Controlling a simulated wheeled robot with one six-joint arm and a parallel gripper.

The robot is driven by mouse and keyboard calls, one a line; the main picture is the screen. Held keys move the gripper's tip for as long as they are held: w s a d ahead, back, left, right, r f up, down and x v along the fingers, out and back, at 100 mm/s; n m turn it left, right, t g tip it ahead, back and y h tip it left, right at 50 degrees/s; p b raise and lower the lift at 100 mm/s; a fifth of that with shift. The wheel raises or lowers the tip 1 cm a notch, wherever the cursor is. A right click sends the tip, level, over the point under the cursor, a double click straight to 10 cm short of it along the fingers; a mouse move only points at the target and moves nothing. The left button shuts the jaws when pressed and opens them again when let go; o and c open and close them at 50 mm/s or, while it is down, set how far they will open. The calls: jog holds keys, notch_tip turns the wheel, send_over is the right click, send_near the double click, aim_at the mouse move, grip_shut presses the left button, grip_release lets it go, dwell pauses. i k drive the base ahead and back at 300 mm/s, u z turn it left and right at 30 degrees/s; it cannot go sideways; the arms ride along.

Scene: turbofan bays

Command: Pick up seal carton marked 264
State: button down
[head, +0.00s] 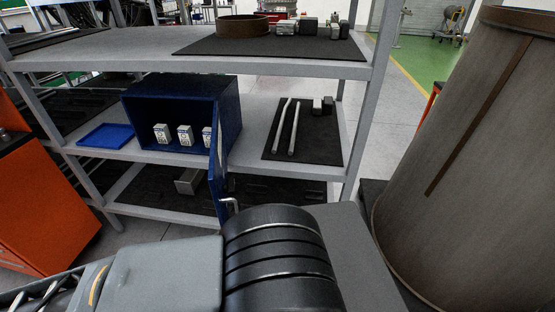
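A blue cabinet (228,112) stands on the middle shelf with its front open. Its blue door (218,160) is swung out towards me at the right side, with a silver handle (231,203) near its lower end. Three small white cartons with dark markings stand upright in a row inside: a left carton (162,133), a middle carton (184,135) and a right carton (207,137). The door's edge partly covers the right carton. The markings are too small to read, so I cannot tell which is 264. My gripper is not in view; only my arm shows at the bottom.
A blue tray (105,136) lies left of the cabinet. Two light rods (285,125) lie on a black mat (325,148) to the right. A large brown cylinder (465,150) stands at right, an orange cabinet (50,210) at left. Shelf posts flank the bay.

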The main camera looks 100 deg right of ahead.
aim_at(162, 132)
jog(key=k, duration=0.9)
jog(key=z, duration=2.1)
jog(key=k, duration=0.5)
jog(key=u, duration=1.8)
jog(key=i, duration=1.2)
jog(key=z, duration=2.25)
